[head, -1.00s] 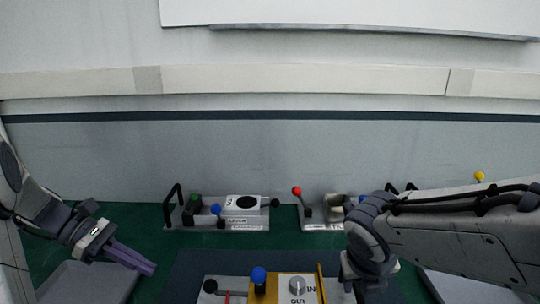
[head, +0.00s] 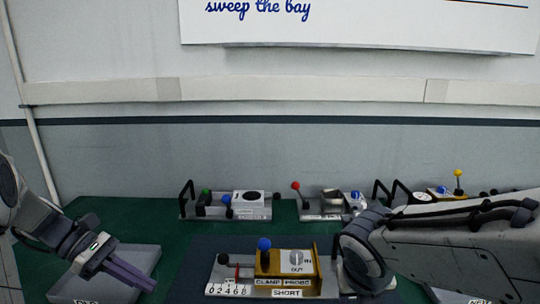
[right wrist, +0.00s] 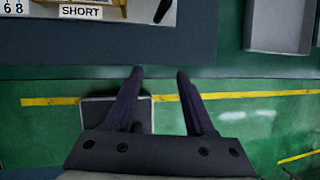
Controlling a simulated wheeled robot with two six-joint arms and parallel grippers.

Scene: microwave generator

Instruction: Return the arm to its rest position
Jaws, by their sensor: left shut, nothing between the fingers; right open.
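My right arm comes in from the right in the head view, stretched low over the bench. Its gripper fingers are hidden there by the wrist. In the right wrist view my right gripper (right wrist: 160,72) is open and empty, with floor and the bench's front edge beyond the fingers. My left gripper (head: 148,285) shows at lower left in the head view. Its purple fingers are shut with nothing between them, in front of a grey tray (head: 150,262). A unit (head: 285,292) labelled SHORT, with a blue knob and an IN/OUT dial, stands between the two arms.
Fixtures with levers (head: 240,214) and a red-knobbed lever (head: 296,186) line the back of the green bench (head: 110,212). Another tray (head: 455,296) is at lower right. Yellow lines (right wrist: 230,96) mark the green floor. A white board (head: 350,25) hangs on the wall.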

